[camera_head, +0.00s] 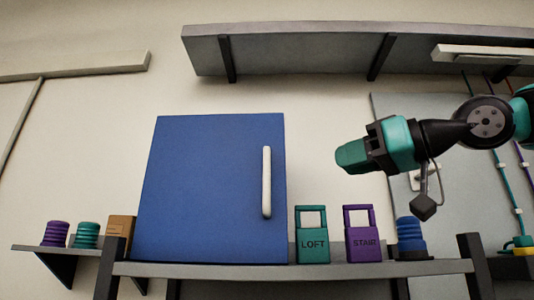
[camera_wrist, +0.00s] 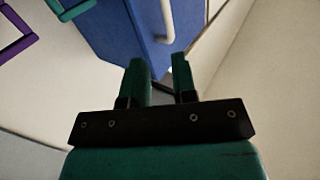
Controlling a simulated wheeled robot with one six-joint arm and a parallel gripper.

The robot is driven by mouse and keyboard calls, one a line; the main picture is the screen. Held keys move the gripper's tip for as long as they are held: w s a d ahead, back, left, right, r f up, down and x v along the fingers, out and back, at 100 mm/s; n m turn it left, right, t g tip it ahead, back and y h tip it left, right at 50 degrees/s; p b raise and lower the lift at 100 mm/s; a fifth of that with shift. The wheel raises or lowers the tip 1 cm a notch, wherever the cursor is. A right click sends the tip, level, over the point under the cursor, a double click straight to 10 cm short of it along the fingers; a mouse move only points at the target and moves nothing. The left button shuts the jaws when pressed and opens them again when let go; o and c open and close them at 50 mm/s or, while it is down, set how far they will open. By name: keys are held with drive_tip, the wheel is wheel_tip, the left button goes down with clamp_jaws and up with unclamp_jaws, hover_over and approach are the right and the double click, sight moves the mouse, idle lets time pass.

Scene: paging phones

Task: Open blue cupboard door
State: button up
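The blue cupboard (camera_head: 200,190) stands on a grey shelf, its door looking shut. A pale vertical bar handle (camera_head: 267,182) is on the door's right side. In the wrist view the blue door (camera_wrist: 125,35) and the pale handle (camera_wrist: 167,20) show at the top, beyond the fingertips. My gripper (camera_head: 345,157) hangs in the air to the right of the cupboard, pointing left, apart from the handle. In the wrist view my gripper (camera_wrist: 160,68) has its two green fingers apart with nothing between them.
A teal LOFT tag (camera_head: 313,247) and a purple STAIR tag (camera_head: 362,245) stand right of the cupboard, below my gripper, with a blue ribbed piece (camera_head: 410,232). A grey wall shelf (camera_head: 300,52) runs overhead. An orange-brown box (camera_head: 120,228) stands left.

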sight(272, 163)
drive_tip(key=shift+n+y, duration=0.3)
drive_tip(key=r+p+x, duration=0.1)
drive_tip(key=p+x, duration=0.1)
drive_tip(key=x, duration=0.3)
drive_tip(key=p+x, duration=0.2)
drive_tip(key=x, duration=0.3)
drive_tip(key=r+p+x, duration=0.1)
drive_tip(key=p+x, duration=0.1)
drive_tip(key=x, duration=0.3)
drive_tip(key=shift+s+a+r, duration=0.1)
drive_tip(key=shift+a+r, duration=0.2)
drive_tip(key=shift+a, duration=0.15)
drive_tip(key=shift+w+a+f, duration=0.1)
drive_tip(key=shift+w+a, duration=0.3)
drive_tip(key=shift+a, duration=0.1)
clamp_jaws()
